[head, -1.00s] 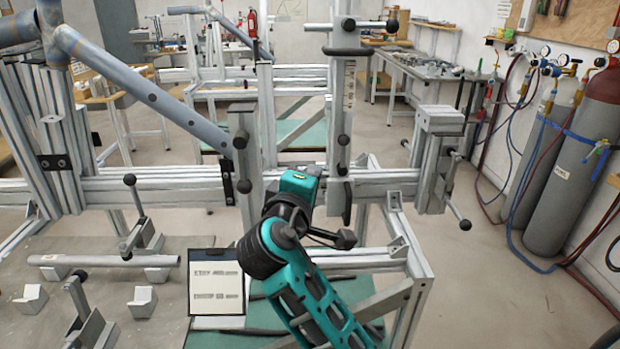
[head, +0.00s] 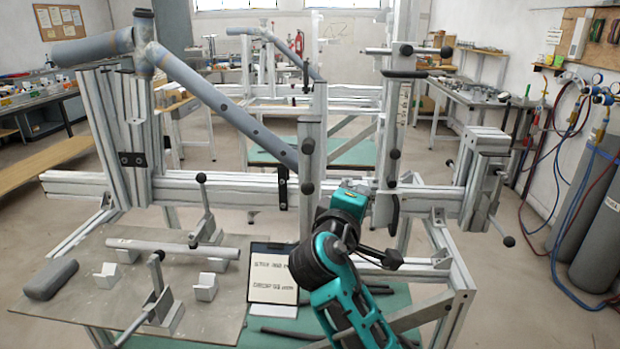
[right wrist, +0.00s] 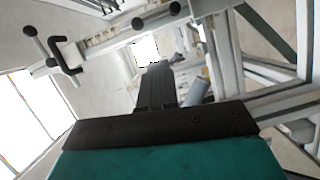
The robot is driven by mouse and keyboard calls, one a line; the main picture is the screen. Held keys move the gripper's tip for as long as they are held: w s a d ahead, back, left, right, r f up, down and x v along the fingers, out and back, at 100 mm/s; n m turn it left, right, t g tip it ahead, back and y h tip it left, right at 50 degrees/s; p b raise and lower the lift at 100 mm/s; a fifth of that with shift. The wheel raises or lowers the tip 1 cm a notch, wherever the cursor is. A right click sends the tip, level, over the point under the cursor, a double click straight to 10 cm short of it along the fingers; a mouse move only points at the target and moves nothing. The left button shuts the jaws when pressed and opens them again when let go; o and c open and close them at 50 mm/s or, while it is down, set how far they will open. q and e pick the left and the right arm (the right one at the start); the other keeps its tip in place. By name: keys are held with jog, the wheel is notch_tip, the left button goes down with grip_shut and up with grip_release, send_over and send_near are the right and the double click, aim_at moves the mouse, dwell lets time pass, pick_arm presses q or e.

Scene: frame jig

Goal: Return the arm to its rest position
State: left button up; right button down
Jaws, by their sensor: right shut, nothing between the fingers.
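My right arm (head: 345,290) rises from the bottom of the head view, teal with black joints, in front of the frame jig (head: 240,188). Its teal wrist end (head: 350,195) lies between two upright posts of the jig in the picture; I cannot tell whether it touches them. The fingers are hidden behind the wrist in the head view. In the right wrist view my right gripper (right wrist: 157,78) shows as dark fingers, shut and empty, beyond the black and teal wrist housing. My left gripper is not in view.
Grey tubes (head: 215,95) sit in the jig at upper left. A grey plate (head: 80,290) at lower left carries a loose tube (head: 172,247), blocks and clamps. A clipboard (head: 273,275) stands beside it. Gas cylinders (head: 590,210) stand at right, with bare floor between.

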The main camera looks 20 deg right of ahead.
jog(key=shift+f, duration=0.1)
jog(key=s+a+f+y, duration=0.2)
jog(key=f+y, duration=0.1)
jog(key=f, duration=0.4)
jog(key=s+a+f+n+y, duration=0.1)
jog(key=s+f+y, duration=0.1)
jog(key=f, duration=0.4)
jog(key=s+a+f+y, duration=0.1)
jog(key=a+f+y, duration=0.15)
jog(key=f, duration=0.45)
jog(key=s+a+f+m+g+y, duration=0.1)
jog(key=s+a+f+m+y, duration=0.1)
jog(key=s+f, duration=0.4)
jog(key=s+a+f+m+g+y, duration=0.1)
jog(key=s+f+m+y, duration=0.3)
jog(key=s, duration=0.7)
notch_tip(320, 180, down, 2)
jog(key=shift+a+f, duration=0.1)
jog(key=shift+a, duration=0.3)
